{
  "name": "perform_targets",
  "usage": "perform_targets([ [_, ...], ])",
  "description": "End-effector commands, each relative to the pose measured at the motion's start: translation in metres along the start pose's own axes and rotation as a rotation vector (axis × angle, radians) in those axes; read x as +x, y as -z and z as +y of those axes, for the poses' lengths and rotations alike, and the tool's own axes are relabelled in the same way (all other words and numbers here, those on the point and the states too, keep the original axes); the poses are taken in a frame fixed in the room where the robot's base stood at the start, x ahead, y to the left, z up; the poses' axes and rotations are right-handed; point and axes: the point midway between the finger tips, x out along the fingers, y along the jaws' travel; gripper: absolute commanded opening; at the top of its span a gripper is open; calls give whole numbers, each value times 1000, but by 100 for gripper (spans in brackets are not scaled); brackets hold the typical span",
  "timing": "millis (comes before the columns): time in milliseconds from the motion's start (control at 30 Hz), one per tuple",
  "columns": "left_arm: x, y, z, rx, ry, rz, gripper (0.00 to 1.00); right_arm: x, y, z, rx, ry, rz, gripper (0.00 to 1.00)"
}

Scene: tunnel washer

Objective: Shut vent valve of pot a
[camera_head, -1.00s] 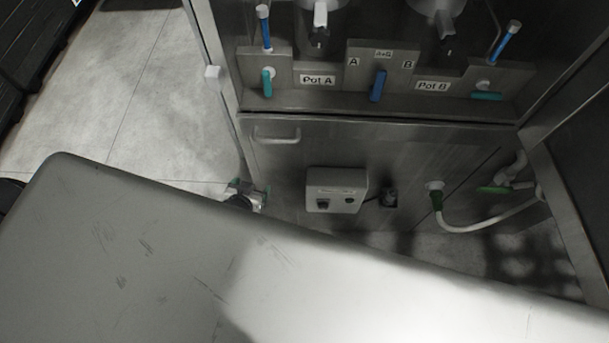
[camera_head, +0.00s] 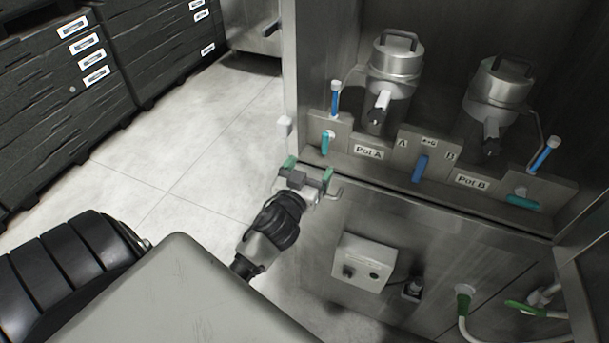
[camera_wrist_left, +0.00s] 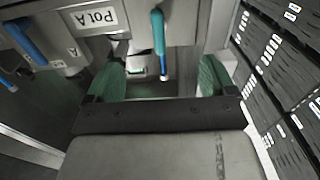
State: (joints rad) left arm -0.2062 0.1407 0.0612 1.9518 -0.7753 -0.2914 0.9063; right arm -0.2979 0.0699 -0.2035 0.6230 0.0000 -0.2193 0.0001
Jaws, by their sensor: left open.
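Pot A (camera_head: 396,72) is a metal canister in the cabinet, above its "Pot A" label (camera_head: 369,152). Left of that label are a teal handle (camera_head: 325,143), pointing down, and an upright blue handle (camera_head: 335,98) on a thin stem. I cannot tell which of them is the vent valve. My left gripper (camera_head: 308,172) is open and empty, just below and left of the teal handle. In the left wrist view the teal handle (camera_wrist_left: 158,42) hangs ahead, between the lines of the two green fingers (camera_wrist_left: 160,78), apart from both. My right gripper is out of view.
Pot B (camera_head: 500,82), a blue centre handle (camera_head: 420,168) and another teal handle (camera_head: 522,202) are to the right. Black crates (camera_head: 60,105) stand left; the floor between is clear.

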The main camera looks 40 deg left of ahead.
Motion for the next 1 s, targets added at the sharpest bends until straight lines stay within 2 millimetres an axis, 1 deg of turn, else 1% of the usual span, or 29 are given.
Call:
perform_targets([
  [33, 9, 1, 0, 1, -1, 2, 85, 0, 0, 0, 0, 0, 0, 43],
  [200, 35, 0, 0, 1, -1, 1, 85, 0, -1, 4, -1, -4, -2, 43],
  [400, 60, -1, 0, -1, 1, 0, 85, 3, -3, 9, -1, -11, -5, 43],
  [500, 69, -1, 0, -1, 0, -1, 85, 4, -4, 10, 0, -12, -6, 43],
  [700, 77, -1, 0, -1, 0, -2, 85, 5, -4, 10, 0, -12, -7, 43],
  [967, 77, -1, 0, -1, 0, -2, 85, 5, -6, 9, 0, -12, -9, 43],
  [1000, 77, -1, 0, -1, 0, -2, 80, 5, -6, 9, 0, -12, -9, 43],
])
